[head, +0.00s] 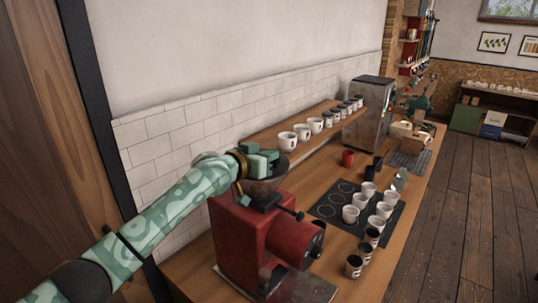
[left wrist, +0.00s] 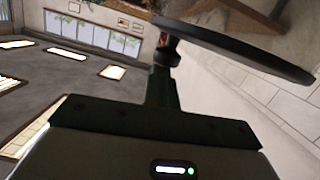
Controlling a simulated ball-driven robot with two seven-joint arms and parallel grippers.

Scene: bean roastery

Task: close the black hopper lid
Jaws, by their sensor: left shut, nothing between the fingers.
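The red grinder (head: 240,240) stands on the counter with a brownish see-through hopper (head: 268,188) on top. My left gripper (head: 262,160) is shut and empty, just above the hopper, and hides part of its top. In the left wrist view, the black hopper lid (left wrist: 240,48) shows as a thin dark disc, nearly edge-on. The shut fingertips (left wrist: 168,45) are at the disc's left end; I cannot tell whether they touch it. My right gripper is not in view.
A wooden shelf (head: 262,138) with white cups runs along the tiled wall behind the grinder. Several cups stand on a dark mat (head: 329,209) to the right. A steel machine (head: 368,112) is farther back. Bare counter lies between grinder and mat.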

